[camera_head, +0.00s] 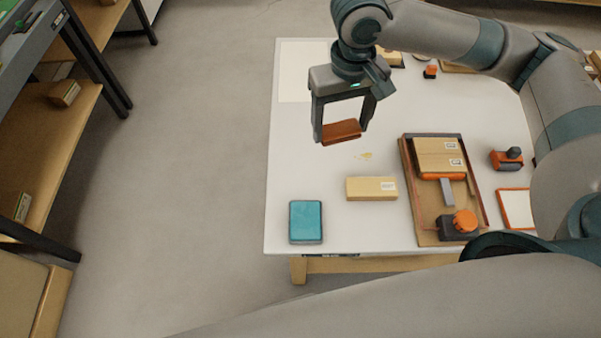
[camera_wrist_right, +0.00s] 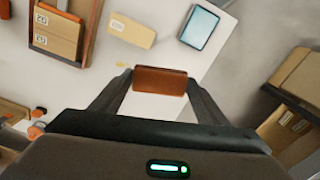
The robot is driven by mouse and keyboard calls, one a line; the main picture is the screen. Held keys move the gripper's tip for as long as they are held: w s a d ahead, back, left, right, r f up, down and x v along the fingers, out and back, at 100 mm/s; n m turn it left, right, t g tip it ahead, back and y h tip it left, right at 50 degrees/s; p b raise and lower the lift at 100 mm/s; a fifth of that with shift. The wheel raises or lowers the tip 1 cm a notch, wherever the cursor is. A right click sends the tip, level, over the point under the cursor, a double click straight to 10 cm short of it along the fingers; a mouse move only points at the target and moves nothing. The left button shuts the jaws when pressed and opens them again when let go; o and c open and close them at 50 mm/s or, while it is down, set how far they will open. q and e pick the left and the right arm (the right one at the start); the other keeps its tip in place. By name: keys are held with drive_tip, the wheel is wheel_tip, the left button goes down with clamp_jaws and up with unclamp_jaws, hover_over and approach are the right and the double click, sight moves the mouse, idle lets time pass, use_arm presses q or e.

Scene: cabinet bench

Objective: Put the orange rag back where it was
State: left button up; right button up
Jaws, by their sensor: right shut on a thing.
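The orange rag (camera_head: 341,132) is a small folded brown-orange block. My right gripper (camera_head: 342,128) is shut on it and holds it above the white table (camera_head: 300,150). In the right wrist view the rag (camera_wrist_right: 160,81) sits between the two fingertips of the right gripper (camera_wrist_right: 160,84). A small yellowish stain (camera_head: 365,155) lies on the table just right of and below the rag in the head view. My left gripper is not in view.
A teal-topped box (camera_head: 306,222) and a cardboard box (camera_head: 371,189) stand near the table's front edge. A wooden tray (camera_head: 427,225) holds boxes and an orange-knobbed tool (camera_head: 460,224). Shelves (camera_head: 50,140) stand at far left.

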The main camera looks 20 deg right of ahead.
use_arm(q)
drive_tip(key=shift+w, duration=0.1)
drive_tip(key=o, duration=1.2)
use_arm(e)
drive_tip(key=n, duration=0.1)
drive_tip(key=f+n, duration=0.1)
drive_tip(key=n, duration=0.1)
drive_tip(key=shift+s+f+n, duration=0.2)
drive_tip(key=shift+s+n, duration=0.05)
drive_tip(key=shift+n, duration=0.15)
drive_tip(key=n, duration=0.2)
drive_tip(key=f+n+p, duration=0.1)
drive_tip(key=shift+s, duration=0.25)
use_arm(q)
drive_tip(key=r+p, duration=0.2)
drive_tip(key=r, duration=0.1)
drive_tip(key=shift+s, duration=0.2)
use_arm(e)
drive_tip(key=s+f+n, duration=0.2)
drive_tip(key=f+n, duration=0.1)
drive_tip(key=n, duration=0.7)
drive_tip(key=s+f+n, duration=0.2)
drive_tip(key=f+n, duration=0.1)
drive_tip(key=n, duration=0.8)
drive_tip(key=shift+d+f, duration=0.25)
drive_tip(key=shift+f, duration=0.05)
drive_tip(key=shift+s+n, duration=0.1)
drive_tip(key=shift+n, duration=0.2)
